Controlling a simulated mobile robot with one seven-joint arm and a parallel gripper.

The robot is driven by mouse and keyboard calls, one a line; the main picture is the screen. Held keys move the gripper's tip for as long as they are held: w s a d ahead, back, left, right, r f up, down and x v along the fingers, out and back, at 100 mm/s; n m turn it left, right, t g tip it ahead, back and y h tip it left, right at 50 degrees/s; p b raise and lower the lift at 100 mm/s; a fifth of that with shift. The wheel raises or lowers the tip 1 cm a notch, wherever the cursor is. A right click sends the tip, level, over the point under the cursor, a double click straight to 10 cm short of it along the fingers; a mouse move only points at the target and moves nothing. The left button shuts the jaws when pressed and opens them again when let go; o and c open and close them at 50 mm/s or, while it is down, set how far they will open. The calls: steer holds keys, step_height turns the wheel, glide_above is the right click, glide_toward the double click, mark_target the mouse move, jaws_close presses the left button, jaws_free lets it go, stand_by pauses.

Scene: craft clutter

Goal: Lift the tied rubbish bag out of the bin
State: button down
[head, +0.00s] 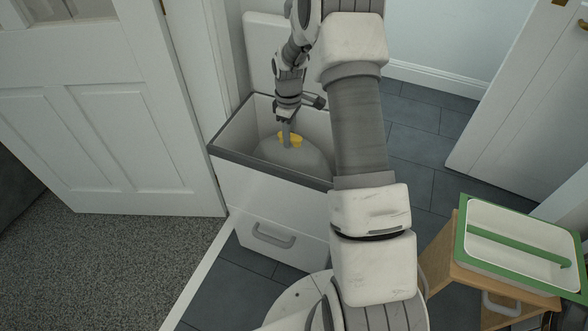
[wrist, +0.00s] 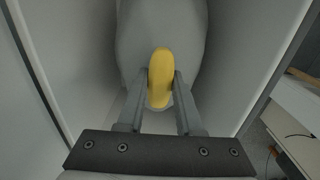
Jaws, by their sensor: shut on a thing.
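The bin (head: 262,198) is a white rectangular box with a dark grey rim and a handle on its front. The grey rubbish bag (head: 300,157) sits inside it, below the rim, with a yellow tie (head: 291,139) on top. My gripper (head: 287,137) reaches down into the bin from above. In the wrist view, my gripper's fingers (wrist: 160,88) are shut on the yellow tie (wrist: 160,65), one finger on each side. The grey bag (wrist: 135,35) lies below the tie between the bin's pale walls. The bag's lower part is hidden.
A white panelled door (head: 120,130) stands left of the bin. A small wooden stand at the right bears a white and green tray (head: 520,282). Another white door (head: 515,110) is at the right. My own arm hides the bin's right side. Dark floor tiles (head: 410,130) are bare behind it.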

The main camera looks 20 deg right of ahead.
steer(key=shift+s+a+r+p, duration=0.2)
steer(key=shift+r+p, duration=0.85)
steer(key=shift+r, duration=0.5)
steer(key=shift+s+a+r+p, duration=0.15)
steer(key=shift+r+p, duration=0.85)
steer(key=shift+r, duration=0.55)
steer(key=shift+s+a+r+p, duration=0.1)
steer(key=shift+a+r+p, duration=0.1)
steer(key=shift+r+p, duration=1.1)
steer(key=shift+r, duration=0.35)
step_height(320, 180, up, 12)
steer(key=p, duration=0.8)
steer(key=shift+s+a, duration=0.15)
step_height(320, 180, up, 8)
steer(key=p, duration=0.6)
steer(key=shift+a+f, duration=0.1)
steer(key=shift+f, duration=0.05)
